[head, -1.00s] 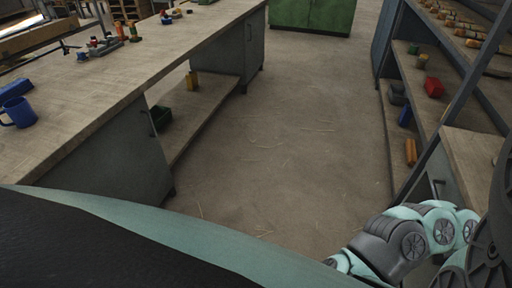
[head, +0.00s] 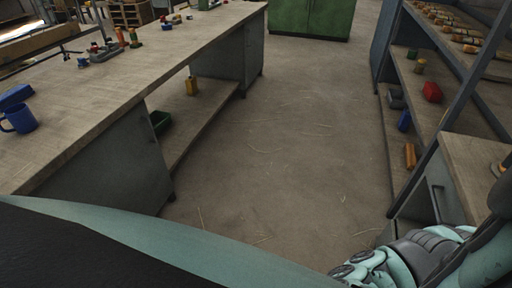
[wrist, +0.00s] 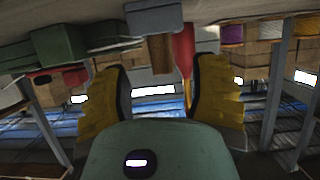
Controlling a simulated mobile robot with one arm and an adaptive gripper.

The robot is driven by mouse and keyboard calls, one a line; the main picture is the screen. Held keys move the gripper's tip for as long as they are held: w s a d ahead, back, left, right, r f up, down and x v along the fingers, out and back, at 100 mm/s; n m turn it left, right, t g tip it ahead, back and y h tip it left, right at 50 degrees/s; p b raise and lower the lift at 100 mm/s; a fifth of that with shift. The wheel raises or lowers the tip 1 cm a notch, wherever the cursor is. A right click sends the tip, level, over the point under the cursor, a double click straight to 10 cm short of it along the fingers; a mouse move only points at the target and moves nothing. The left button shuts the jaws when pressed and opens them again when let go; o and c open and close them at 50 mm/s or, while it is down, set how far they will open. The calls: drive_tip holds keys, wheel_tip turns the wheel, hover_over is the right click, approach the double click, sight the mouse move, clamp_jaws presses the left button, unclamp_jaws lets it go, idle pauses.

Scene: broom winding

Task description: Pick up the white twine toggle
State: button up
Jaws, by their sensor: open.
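I cannot make out the white twine toggle in either view. My gripper (wrist: 160,78) shows in the wrist view with its two yellow-padded fingers spread wide apart. The gap between the fingers is empty. A red item (wrist: 182,50) and a brown block (wrist: 160,53) show beyond the fingertips, apart from them. My gripper is outside the head view, where only part of my arm shows at the lower right.
A long workbench (head: 110,85) on the left carries a blue mug (head: 19,117) and small items. Shelving on the right holds a red container (head: 431,92). A drawer cabinet (head: 435,195) stands near my arm. The aisle floor (head: 285,140) is clear apart from straw bits.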

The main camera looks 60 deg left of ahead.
drive_tip(key=x, duration=0.2)
drive_tip(key=p+x, duration=0.1)
drive_tip(key=shift+w+d+r, duration=0.1)
drive_tip(key=shift+w+d, duration=0.2)
drive_tip(key=shift+w, duration=0.05)
drive_tip(key=shift+w+d+f, duration=0.15)
drive_tip(key=shift+d+f, duration=0.05)
clamp_jaws()
idle(0.5)
